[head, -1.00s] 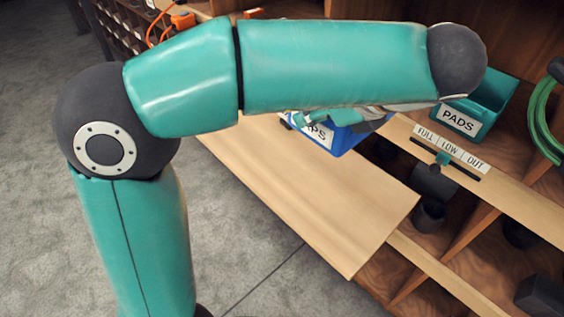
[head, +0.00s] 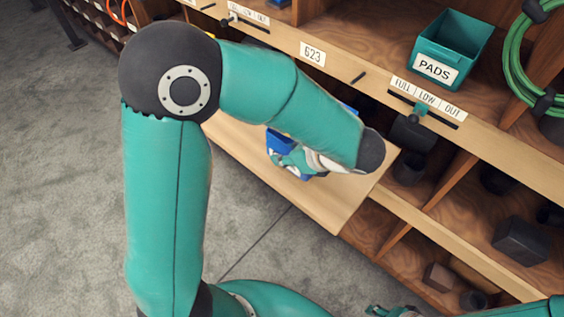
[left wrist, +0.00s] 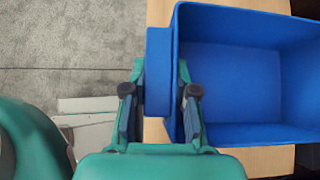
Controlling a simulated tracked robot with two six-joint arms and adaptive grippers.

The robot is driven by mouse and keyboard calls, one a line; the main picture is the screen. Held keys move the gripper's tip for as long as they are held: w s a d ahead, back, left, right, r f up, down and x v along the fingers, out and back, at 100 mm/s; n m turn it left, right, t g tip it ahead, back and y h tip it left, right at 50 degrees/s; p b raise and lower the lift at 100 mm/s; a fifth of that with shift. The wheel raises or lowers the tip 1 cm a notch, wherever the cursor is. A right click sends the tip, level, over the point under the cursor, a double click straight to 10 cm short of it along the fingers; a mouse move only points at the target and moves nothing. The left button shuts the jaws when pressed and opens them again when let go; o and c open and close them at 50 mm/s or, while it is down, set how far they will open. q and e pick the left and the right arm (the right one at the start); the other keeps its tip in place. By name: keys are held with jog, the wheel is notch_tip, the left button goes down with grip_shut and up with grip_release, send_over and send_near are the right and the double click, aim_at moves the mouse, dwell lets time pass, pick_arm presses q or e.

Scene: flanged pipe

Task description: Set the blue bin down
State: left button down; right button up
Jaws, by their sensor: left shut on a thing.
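The blue bin (head: 278,143) is mostly hidden behind my left arm in the head view, at the wooden ledge (head: 338,205). The left wrist view shows the bin (left wrist: 245,85) open-topped and empty inside where visible, with wood under and around it. My left gripper (head: 300,160) is at the bin's near side. In the left wrist view its two fingers (left wrist: 160,97) are shut on the bin's projecting blue side piece. Whether the bin's bottom touches the ledge cannot be told. A small part of my right gripper (head: 392,311) shows at the bottom edge; its jaws are unclear.
Above the ledge is a shelf with a teal PADS bin (head: 450,50), a FULL/LOW/OUT slider (head: 428,102) and a 623 label (head: 312,54). A green coiled hose (head: 522,60) hangs at the right. Cubbies below hold dark parts. Grey floor (head: 60,170) lies left.

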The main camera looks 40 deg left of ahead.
pick_arm(q)
jog(key=shift+f, duration=2.35)
jog(key=c, duration=0.9)
grip_release()
jog(key=shift+r, duration=0.1)
jog(key=v, duration=1.2)
jog(key=shift+b, duration=0.4)
jog(key=shift+s, duration=0.1)
